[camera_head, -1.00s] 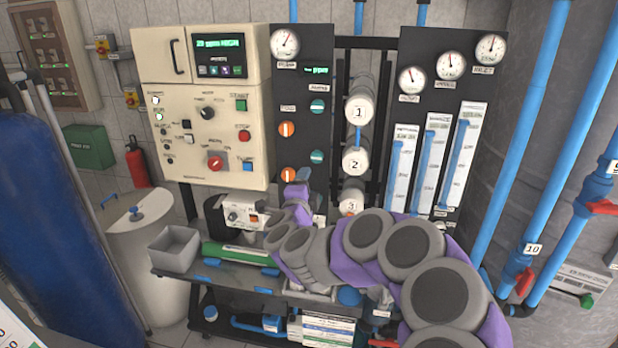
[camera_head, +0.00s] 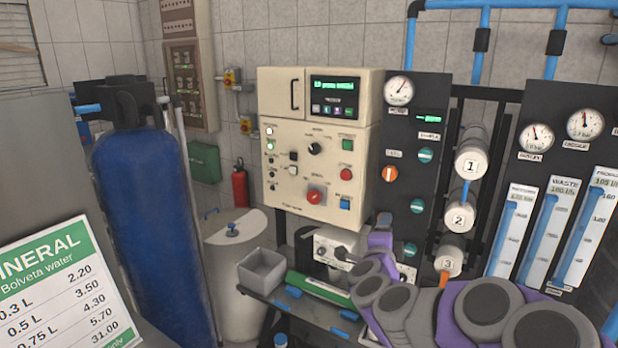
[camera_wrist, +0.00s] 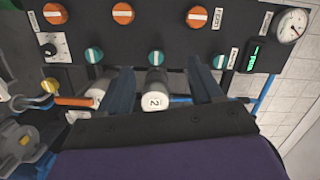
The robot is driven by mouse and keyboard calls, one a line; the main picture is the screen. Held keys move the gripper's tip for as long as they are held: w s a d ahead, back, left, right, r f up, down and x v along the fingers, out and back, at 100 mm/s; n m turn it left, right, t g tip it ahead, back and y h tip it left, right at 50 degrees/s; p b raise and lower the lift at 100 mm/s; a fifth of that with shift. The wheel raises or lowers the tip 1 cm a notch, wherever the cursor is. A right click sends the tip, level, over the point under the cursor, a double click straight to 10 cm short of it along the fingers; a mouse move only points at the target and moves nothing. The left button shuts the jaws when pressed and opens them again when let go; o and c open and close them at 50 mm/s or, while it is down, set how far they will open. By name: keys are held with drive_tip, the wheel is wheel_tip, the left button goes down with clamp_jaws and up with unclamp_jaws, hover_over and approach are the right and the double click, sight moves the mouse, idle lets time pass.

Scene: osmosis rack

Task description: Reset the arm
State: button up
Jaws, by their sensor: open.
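My arm, grey and purple, shows at the lower right of the head view. My gripper (camera_head: 383,222) is in front of the lower part of the black valve panel (camera_head: 410,120), hiding some of it. In the wrist view my gripper (camera_wrist: 161,66) has two dark blue fingers spread apart with nothing held. The white cylinder marked 2 (camera_wrist: 156,97) appears between and beyond them. Orange knobs (camera_wrist: 122,13) and green knobs (camera_wrist: 156,58) line the panel ahead of the fingers.
A cream control cabinet (camera_head: 320,180) stands left of the valve panel. Below are a grey bin (camera_head: 262,270) and a green-topped item (camera_head: 318,288) on a shelf. Numbered cylinders (camera_head: 460,217), flow tubes (camera_head: 557,235) and gauges (camera_head: 585,124) stand right. A blue tank (camera_head: 145,220) is left.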

drive_tip(key=s+a+r+n+y, duration=0.1)
drive_tip(key=s+a+n+y, duration=0.1)
drive_tip(key=a+n+y, duration=0.45)
drive_tip(key=s+a+r+n+y, duration=0.1)
drive_tip(key=s+a+n+y, duration=0.25)
drive_tip(key=a, duration=0.55)
drive_tip(key=s+a+f+n+g+y, duration=0.35)
drive_tip(key=s+a+n+g, duration=0.2)
drive_tip(key=s, duration=0.35)
drive_tip(key=s+d+f+n+g+h, duration=0.1)
drive_tip(key=s+d+f+g+h, duration=0.1)
drive_tip(key=s, duration=0.9)
drive_tip(key=s+d+f+n+g+h, duration=0.2)
drive_tip(key=s+d+f+g, duration=0.3)
drive_tip(key=s, duration=0.7)
drive_tip(key=s+d+f+n+g+h, duration=0.2)
drive_tip(key=s+d+f+g, duration=0.1)
drive_tip(key=s, duration=0.8)
drive_tip(key=shift+s+d+f+g, duration=0.2)
drive_tip(key=shift+d+g, duration=0.5)
drive_tip(key=shift+g, duration=0.55)
drive_tip(key=shift+w, duration=0.15)
